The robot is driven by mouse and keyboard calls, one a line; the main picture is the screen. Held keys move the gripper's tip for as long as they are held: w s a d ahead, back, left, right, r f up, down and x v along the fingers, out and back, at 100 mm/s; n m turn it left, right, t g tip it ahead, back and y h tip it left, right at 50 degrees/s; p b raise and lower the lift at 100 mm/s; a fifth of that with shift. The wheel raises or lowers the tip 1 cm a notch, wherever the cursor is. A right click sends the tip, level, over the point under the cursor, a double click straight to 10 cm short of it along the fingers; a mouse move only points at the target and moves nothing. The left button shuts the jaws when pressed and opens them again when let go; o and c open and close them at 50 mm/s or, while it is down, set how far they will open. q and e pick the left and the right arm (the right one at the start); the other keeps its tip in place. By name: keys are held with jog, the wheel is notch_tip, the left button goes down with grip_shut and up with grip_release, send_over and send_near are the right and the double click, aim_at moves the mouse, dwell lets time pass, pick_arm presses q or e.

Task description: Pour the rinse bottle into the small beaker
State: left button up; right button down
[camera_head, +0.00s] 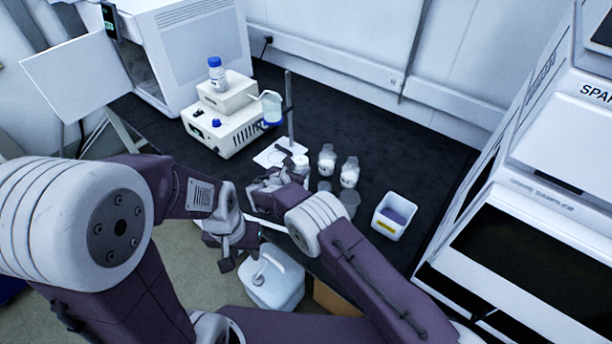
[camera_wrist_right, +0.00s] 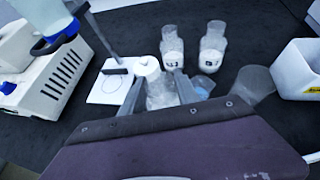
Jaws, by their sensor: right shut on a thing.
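My right gripper (camera_head: 280,185) is over the front of the dark bench. In the right wrist view its two fingers (camera_wrist_right: 160,98) are closed on a clear bottle (camera_wrist_right: 161,88); I cannot read a label on it. A white cap or white-topped vessel (camera_wrist_right: 147,66) shows just behind it. A small clear beaker with a bluish tint (camera_wrist_right: 203,84) stands just right of the fingers; it also shows in the head view (camera_head: 324,186). The held bottle looks roughly upright, apart from the beaker. My left gripper (camera_head: 236,252) hangs by the bench's front edge, open and empty.
Two labelled clear bottles (camera_head: 326,160) (camera_head: 349,172) stand behind the beaker. A larger grey beaker (camera_head: 350,200) is to its right, then a white bin (camera_head: 395,216).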

jog(key=shift+r, duration=0.2)
jog(key=shift+w+d+p, duration=0.1)
jog(key=shift+p, duration=0.35)
jog(key=shift+d+r+m+y+p, duration=0.15)
jog(key=shift+d+m+y+p, duration=0.15)
jog(key=shift+d+p, duration=0.15)
jog(key=shift+w+d+g+p, duration=0.15)
jog(key=shift+g+p, duration=0.15)
jog(key=shift+p, duration=0.5)
jog(key=shift+d+r+m+y+p, duration=0.1)
jog(key=shift+d+m+y+p, duration=0.2)
jog(key=shift+y+p, duration=0.15)
jog(key=shift+w+d+y+p, duration=0.1)
jog(key=shift+d+y+p, duration=0.15)
jog(key=shift+d+p, duration=0.2)
jog(key=shift+w+d+f+m+g+y+b, duration=0.1)
jog(key=shift+d+f+m+g+y+b, duration=0.2)
jog(key=shift+d+m+g+y, duration=0.15)
